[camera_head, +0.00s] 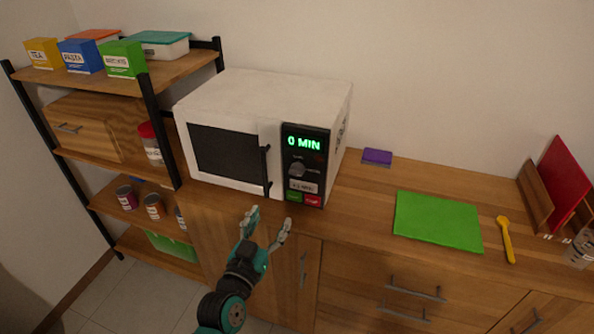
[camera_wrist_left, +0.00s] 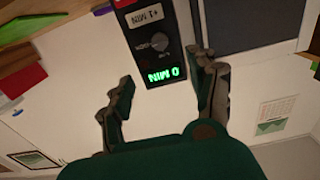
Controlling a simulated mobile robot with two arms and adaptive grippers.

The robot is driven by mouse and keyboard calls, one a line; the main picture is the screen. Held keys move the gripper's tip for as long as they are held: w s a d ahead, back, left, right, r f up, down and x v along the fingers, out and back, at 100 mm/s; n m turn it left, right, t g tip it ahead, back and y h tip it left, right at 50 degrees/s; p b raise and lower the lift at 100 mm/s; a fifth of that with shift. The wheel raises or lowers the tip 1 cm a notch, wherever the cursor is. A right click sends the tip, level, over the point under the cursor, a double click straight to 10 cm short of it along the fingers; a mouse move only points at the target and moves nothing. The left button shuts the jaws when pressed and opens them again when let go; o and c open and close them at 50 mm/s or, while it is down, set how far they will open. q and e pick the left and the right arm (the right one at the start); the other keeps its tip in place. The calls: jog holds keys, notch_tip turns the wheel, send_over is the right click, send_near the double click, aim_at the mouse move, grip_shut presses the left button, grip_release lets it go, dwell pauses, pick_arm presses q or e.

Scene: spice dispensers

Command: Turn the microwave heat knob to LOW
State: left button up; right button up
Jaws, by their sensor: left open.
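The white microwave (camera_head: 240,100) stands on the wooden counter, with its dark door closed. Its black control panel on the right reads "0 MIN" in green. The round grey heat knob (camera_head: 297,170) sits below the display; its setting is too small to read. In the left wrist view, the panel appears upside down, with the knob (camera_wrist_left: 160,42) beyond and between the fingers. My left gripper (camera_head: 269,221) is open and empty, in front of and below the microwave, apart from the knob. It also shows in the left wrist view (camera_wrist_left: 162,92). My right gripper is not in view.
A dark vertical door handle (camera_head: 266,170) stands just left of the panel. A purple sponge-like block (camera_head: 377,157), a green board (camera_head: 437,221) and a yellow spoon (camera_head: 506,239) lie to the right. A shelf (camera_head: 120,85) with boxes and jars stands left.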

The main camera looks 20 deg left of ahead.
pick_arm(q)
send_near(295, 175)
jog(key=w+p, duration=0.1)
jog(key=w, duration=0.8)
jog(key=shift+w+d+f+p, duration=0.1)
jog(key=shift+d+p, duration=0.05)
jog(key=shift+p, duration=0.2)
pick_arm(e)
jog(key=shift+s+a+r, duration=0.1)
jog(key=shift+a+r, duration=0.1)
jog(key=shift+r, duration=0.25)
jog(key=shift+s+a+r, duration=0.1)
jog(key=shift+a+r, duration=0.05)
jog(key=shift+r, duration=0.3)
pick_arm(q)
jog(key=c, duration=1.2)
jog(key=shift+o, duration=0.2)
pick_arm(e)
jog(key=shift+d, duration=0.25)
